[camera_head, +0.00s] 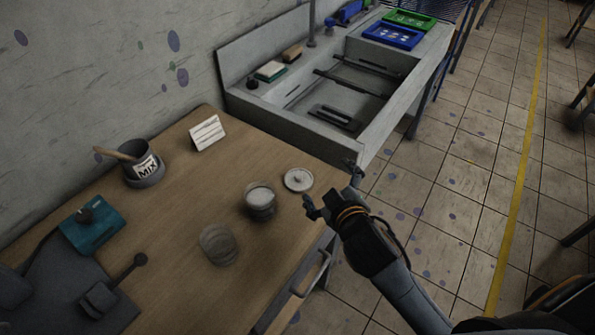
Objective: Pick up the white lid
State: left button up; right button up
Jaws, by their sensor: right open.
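The white lid (298,179) lies flat on the wooden table (190,215), near its right edge. It is round and has a small knob in its middle. My right gripper (331,188) is open and empty, with its fingers spread just to the right of the lid, apart from it in the picture. I cannot tell how high the gripper is above the table. A glass jar (260,203) with pale contents stands to the left of the lid. My left gripper is not in view.
A second glass jar (218,244) stands nearer the front. A pot labelled MIX (144,168), a white card (207,133) and a teal device (90,229) are farther left. A grey sink (340,100) with blue (393,35) and green (409,19) trays adjoins the table behind.

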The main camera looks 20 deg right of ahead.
jog(key=w+a+r+n+t+y, duration=0.3)
jog(key=a+r+n+y, duration=0.25)
jog(key=r, duration=0.25)
jog(key=w+a+r+n+t+y, duration=0.3)
jog(key=a+r+n+y, duration=0.1)
jog(key=r+n, duration=0.35)
jog(key=s+a+r+n+g+y, duration=0.2)
jog(key=a+r+n+g+y, duration=0.2)
jog(key=a+n+y, duration=0.4)
jog(key=n+g+h, duration=1.3)
jog(key=n, duration=0.6)
send_near(300, 177)
jog(key=p+x, duration=0.2)
jog(key=x, duration=0.1)
jog(key=shift+f, duration=0.2)
jog(key=shift+w+a+f+p, duration=0.15)
jog(key=shift+a+f+p, duration=0.15)
jog(key=shift+p, duration=0.25)
jog(key=x, duration=0.1)
jog(key=p+x, duration=0.1)
jog(key=x, duration=0.1)
jog(key=shift+w+a+f, duration=0.1)
jog(key=shift+w+f, duration=0.1)
jog(key=shift+w, duration=0.1)
jog(key=shift+w+a+f, duration=0.15)
jog(key=shift+f, duration=0.35)
jog(key=c, duration=1)
jog(key=shift+s, duration=0.2)
jog(key=c, duration=0.4)
